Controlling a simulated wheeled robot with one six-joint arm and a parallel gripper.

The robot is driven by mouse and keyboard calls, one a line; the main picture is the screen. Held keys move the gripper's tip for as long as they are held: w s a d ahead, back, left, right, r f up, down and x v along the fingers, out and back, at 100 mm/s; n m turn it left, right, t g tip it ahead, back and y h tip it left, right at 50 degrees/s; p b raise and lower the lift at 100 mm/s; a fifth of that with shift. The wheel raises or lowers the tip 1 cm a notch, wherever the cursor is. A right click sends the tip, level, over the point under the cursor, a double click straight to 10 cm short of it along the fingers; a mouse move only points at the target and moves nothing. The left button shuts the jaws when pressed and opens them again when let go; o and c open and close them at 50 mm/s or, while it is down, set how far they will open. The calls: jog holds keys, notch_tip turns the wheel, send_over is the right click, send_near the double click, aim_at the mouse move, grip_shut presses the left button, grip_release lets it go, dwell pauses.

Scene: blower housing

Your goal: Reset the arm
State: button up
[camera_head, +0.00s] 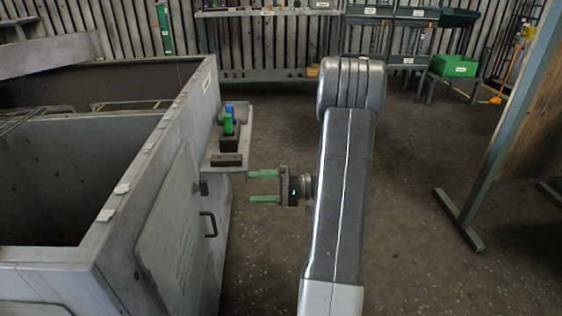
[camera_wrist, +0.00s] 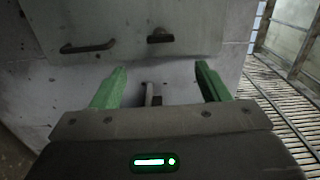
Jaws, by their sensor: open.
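My gripper (camera_head: 265,187) is open and empty, with two green fingers pointing left toward the side of the grey housing (camera_head: 176,150). It is beside and a little below the small shelf on the housing's side, with a visible gap to the wall. In the wrist view my gripper (camera_wrist: 158,84) shows its two green fingers spread apart, with nothing between their tips but the grey wall behind. My arm stands upright in the middle of the head view.
The small shelf (camera_head: 240,140) carries a green item (camera_head: 228,124) and a blue item (camera_head: 230,107). A dark handle (camera_head: 210,224) sits on the housing's panel (camera_head: 170,232). A shelf rack and a green bin (camera_head: 455,65) stand at the back. Open floor (camera_head: 420,270) lies right of my arm.

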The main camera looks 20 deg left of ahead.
jog(key=b+x, duration=0.3)
jog(key=x, duration=1)
jog(key=shift+a, duration=0.25)
